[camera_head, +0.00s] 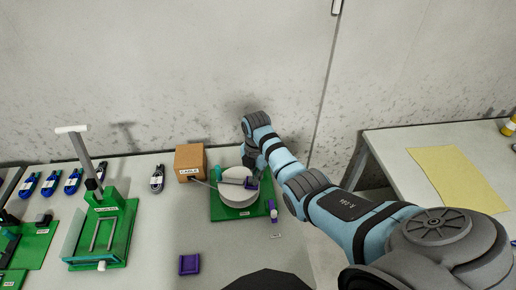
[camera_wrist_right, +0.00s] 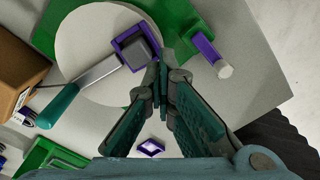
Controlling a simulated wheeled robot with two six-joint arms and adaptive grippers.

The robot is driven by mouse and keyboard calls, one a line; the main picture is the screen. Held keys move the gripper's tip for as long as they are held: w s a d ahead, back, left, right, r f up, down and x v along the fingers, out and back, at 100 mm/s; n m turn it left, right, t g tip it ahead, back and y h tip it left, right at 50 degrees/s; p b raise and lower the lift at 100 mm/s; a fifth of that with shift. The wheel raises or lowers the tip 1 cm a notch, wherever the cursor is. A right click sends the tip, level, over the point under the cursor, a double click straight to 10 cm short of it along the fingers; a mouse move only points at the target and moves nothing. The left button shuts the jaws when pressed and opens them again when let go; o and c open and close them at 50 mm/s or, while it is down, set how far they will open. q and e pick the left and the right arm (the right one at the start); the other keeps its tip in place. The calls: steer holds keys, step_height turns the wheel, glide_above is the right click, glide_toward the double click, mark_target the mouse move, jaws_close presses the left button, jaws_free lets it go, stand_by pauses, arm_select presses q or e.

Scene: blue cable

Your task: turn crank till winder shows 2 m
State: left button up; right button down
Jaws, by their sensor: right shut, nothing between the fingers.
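The winder has a round white drum (camera_head: 236,198) on a green base (camera_head: 228,215). In the right wrist view the drum (camera_wrist_right: 85,30) carries a silver crank arm (camera_wrist_right: 95,74) from a purple-framed grey hub (camera_wrist_right: 138,48) to a teal handle (camera_wrist_right: 58,106). My right gripper (camera_wrist_right: 163,68) is shut and empty, its tips beside the hub and apart from the teal handle. In the head view my right gripper (camera_head: 252,170) is over the drum's far right side, partly hidden by its arm. I cannot read any length on the winder. My left gripper is out of view.
A brown box (camera_head: 190,161) labelled CABLE stands left of the winder. A purple piece with a white knob (camera_head: 272,210) is at the base's right edge.

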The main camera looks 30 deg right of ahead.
steer(key=shift+s+a+r+p, duration=0.1)
steer(key=shift+s+a+p, duration=0.15)
steer(key=shift+a, duration=0.3)
steer(key=shift+s+a+p, duration=0.2)
steer(key=shift+a+p, duration=0.05)
steer(key=shift+a, duration=0.25)
steer(key=shift+s+a, duration=0.1)
steer(key=shift+a, duration=1.35)
steer(key=shift+w+a, duration=0.25)
steer(key=shift+a, duration=0.35)
steer(key=shift+w+a, duration=0.2)
steer(key=shift+a, duration=0.35)
steer(key=c, duration=1.4)
jaws_free()
steer(key=shift+c, duration=0.2)
step_height(320, 180, up, 8)
